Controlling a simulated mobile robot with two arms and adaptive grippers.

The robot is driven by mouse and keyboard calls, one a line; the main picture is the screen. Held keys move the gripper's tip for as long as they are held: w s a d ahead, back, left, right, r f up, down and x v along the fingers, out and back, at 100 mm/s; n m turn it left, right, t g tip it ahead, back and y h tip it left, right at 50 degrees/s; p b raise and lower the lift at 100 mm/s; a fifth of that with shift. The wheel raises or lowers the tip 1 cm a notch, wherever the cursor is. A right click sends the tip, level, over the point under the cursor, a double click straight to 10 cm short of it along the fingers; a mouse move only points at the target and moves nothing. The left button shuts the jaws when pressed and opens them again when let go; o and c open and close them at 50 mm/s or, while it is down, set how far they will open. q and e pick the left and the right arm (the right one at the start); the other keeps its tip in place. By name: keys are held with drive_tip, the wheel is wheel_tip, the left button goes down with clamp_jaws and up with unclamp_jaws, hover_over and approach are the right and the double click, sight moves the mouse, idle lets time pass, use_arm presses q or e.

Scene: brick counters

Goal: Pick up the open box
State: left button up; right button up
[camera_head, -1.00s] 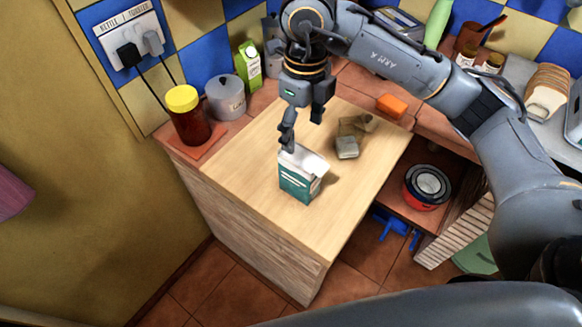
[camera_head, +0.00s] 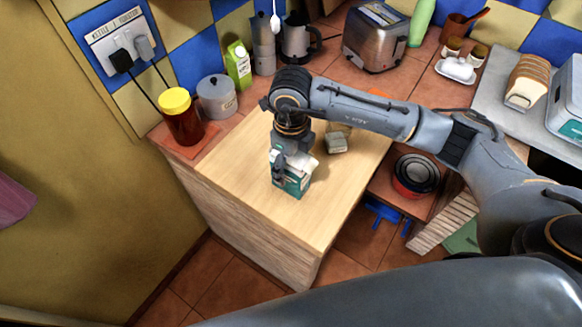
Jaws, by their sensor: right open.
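The open box (camera_head: 296,183), teal with a white top, stands upright on the wooden board surface (camera_head: 310,228) at the counter's near end. My right gripper (camera_head: 280,167) is directly over it, pointing down, with one finger in front of the box's left side. The gripper and wrist hide the top of the box and the other finger. The jaws are open. I cannot tell whether they touch the box. My left gripper is not in view.
A small grey block (camera_head: 336,143) lies just behind the box. A red jar (camera_head: 184,118) and a grey canister (camera_head: 217,98) stand back left. A toaster (camera_head: 375,38) and kettle (camera_head: 298,40) stand at the back. The board's front is clear.

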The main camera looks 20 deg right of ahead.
sight(301, 171)
drive_tip(key=shift+c, duration=0.9)
drive_tip(key=c, duration=0.4)
drive_tip(key=shift+r, duration=0.1)
clamp_jaws()
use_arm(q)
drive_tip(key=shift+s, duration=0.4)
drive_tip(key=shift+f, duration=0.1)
use_arm(e)
wheel_tip(301, 171, up, 2)
drive_tip(key=shift+w+r+b, duration=0.15)
drive_tip(key=shift+r+b, duration=0.05)
drive_tip(key=shift+b, duration=0.9)
drive_tip(key=s+r, duration=0.1)
drive_tip(key=r, duration=0.1)
drive_tip(key=s+r+b, duration=0.1)
drive_tip(key=s+r, duration=0.2)
drive_tip(key=r, duration=0.1)
drive_tip(key=shift+s+d, duration=0.35)
use_arm(q)
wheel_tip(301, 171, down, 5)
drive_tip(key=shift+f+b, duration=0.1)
drive_tip(key=shift+b, duration=0.9)
use_arm(e)
drive_tip(key=s+d+r, duration=0.1)
drive_tip(key=s+r, duration=0.3)
drive_tip(key=s, duration=0.5)
drive_tip(key=shift+s+d+r, duration=0.2)
drive_tip(key=shift+d+r, duration=0.1)
